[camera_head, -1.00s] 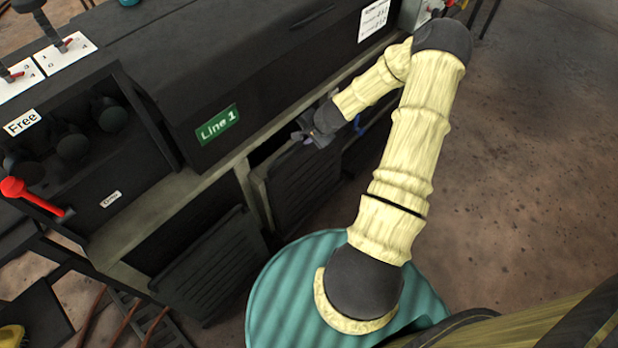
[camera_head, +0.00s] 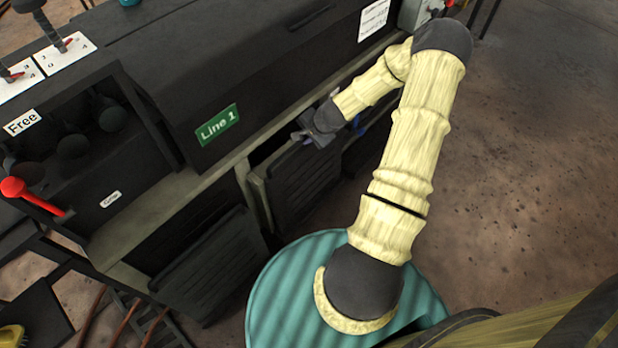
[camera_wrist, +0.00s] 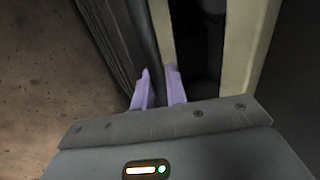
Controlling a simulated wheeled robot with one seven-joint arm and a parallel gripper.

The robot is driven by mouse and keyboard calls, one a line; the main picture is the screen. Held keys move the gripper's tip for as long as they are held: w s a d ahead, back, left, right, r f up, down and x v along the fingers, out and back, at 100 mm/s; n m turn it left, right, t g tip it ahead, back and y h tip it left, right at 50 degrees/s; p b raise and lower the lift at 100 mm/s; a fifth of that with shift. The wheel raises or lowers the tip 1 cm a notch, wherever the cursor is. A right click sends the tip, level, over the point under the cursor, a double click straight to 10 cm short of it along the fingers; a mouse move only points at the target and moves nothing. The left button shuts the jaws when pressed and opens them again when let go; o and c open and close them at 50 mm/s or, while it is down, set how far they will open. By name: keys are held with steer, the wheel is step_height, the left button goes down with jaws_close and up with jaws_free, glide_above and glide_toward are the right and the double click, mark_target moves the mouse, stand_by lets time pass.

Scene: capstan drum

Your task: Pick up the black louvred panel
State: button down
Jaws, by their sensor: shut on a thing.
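A black louvred panel (camera_head: 305,182) hangs upright below the cabinet's lower edge, at the middle of the head view, next to a pale frame post. A second dark louvred panel (camera_head: 212,268) sits further left and lower. My gripper (camera_head: 306,137) is at the top edge of the nearer-middle panel. In the wrist view, my gripper's two pale purple fingers (camera_wrist: 159,84) are close together, shut on the edge of the dark louvred panel (camera_wrist: 108,38). The exact contact is partly hidden by the fingers and the dark surfaces.
The black cabinet carries a green "Line 1" sign (camera_head: 217,125). A red-knobbed lever (camera_head: 14,188) sticks out at the left. A pale frame post (camera_wrist: 250,45) stands right of the fingers. A ribbed teal round top (camera_head: 290,285) is at the bottom. Bare floor lies at the right.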

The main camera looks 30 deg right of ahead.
steer(key=shift+r, duration=0.2)
steer(key=shift+d+r+p, duration=0.1)
steer(key=shift+r+p, duration=0.3)
steer(key=shift+r, duration=0.2)
step_height(320, 180, up, 6)
steer(key=shift+f+p, duration=0.1)
steer(key=shift+p, duration=0.9)
steer(key=s+d, duration=0.3)
steer(key=s, duration=0.6)
steer(key=s+d+p, duration=0.1)
steer(key=s+d, duration=0.2)
steer(key=s, duration=0.6)
steer(key=shift+s+d+f+p, duration=0.15)
steer(key=shift+s+d+p, duration=0.15)
steer(key=shift+s+d, duration=0.05)
